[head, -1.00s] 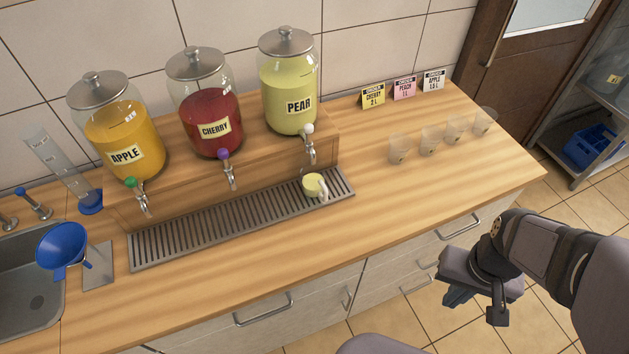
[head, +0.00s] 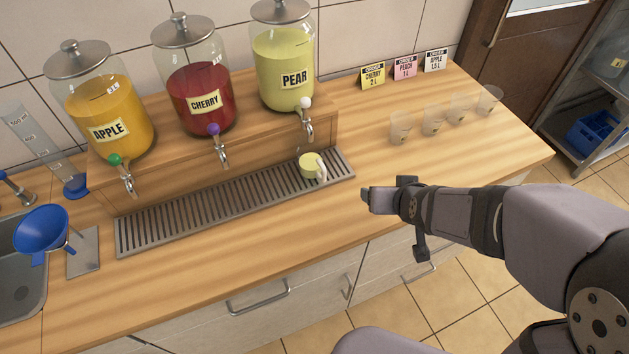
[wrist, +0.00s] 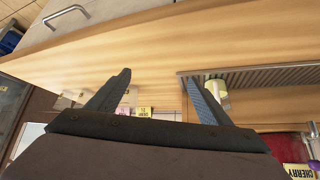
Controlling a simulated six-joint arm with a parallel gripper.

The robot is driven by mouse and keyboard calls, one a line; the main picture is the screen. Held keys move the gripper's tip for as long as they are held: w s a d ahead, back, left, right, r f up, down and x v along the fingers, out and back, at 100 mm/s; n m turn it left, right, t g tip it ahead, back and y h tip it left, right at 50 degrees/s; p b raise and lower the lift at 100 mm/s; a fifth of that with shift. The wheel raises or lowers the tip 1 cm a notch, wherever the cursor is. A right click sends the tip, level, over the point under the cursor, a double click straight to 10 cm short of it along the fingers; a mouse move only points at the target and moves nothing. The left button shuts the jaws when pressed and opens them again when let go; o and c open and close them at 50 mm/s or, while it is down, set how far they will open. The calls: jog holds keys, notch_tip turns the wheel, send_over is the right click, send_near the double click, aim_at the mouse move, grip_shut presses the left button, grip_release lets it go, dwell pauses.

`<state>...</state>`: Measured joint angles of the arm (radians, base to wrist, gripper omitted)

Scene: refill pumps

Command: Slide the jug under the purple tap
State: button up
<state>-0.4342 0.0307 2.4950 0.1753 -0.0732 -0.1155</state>
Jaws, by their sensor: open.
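The small jug (head: 309,167) stands upright on the right end of the drip tray (head: 170,222), below the white-knobbed tap (head: 307,122) of the pear jar. It looks pale yellow inside, and its white handle faces right and toward me. The purple tap (head: 217,146) is on the cherry jar, to the left of the jug, with bare tray below it. My gripper (head: 367,201) is over the counter's front part, right of and nearer than the jug, and not touching it. In the wrist view my gripper (wrist: 158,78) is open and empty, with the jug (wrist: 217,92) beyond the right finger.
The apple jar (head: 105,120) with a green tap stands at left. Several clear cups (head: 432,122) and order cards (head: 405,68) are at the right. A blue funnel (head: 42,230) is by the sink. The counter front is clear.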

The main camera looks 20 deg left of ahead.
aim_at(312, 158)
jog(key=a+t+y+b, duration=0.1)
jog(key=a+t+b, duration=0.2)
jog(key=a, duration=0.2)
jog(key=a+n+t+y+b, duration=0.1)
jog(key=a+t+y+b, duration=0.1)
jog(key=a, duration=0.4)
jog(key=a+f+t+y+b, duration=0.1)
jog(key=a+t+y+b, duration=0.1)
jog(key=a, duration=0.4)
jog(key=shift+a+t+b, duration=0.25)
jog(key=shift+t+b, duration=0.55)
jog(key=shift+b, duration=0.05)
jog(key=shift+r, duration=0.1)
jog(key=shift+w+a+r+p, duration=0.1)
jog(key=shift+w+a+p, duration=0.2)
jog(key=shift+w, duration=0.25)
jog(key=shift+p+x, duration=0.85)
jog(key=shift+x, duration=2.15)
jog(key=shift+c, duration=0.2)
